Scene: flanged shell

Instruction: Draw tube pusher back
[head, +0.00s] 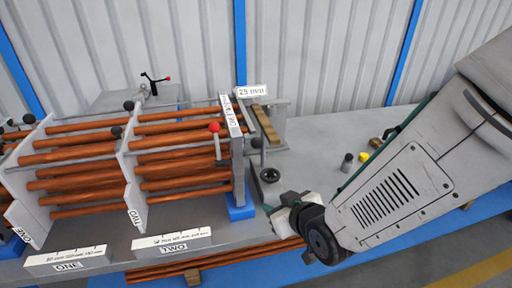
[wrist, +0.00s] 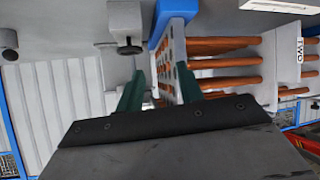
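My gripper (wrist: 158,82) shows two green fingers standing apart in the wrist view, with nothing clearly held between them. I cannot tell for sure which part is the tube pusher. A red-balled lever (head: 216,140) stands at the rack's right end, and a black-knobbed rod (head: 257,145) stands just right of it. The holed end plate (wrist: 180,70) is beyond the fingers in the wrist view. A dark round knob (wrist: 129,46) sits on a pale block.
Copper tubes (head: 180,160) lie through the rack's upright plates.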

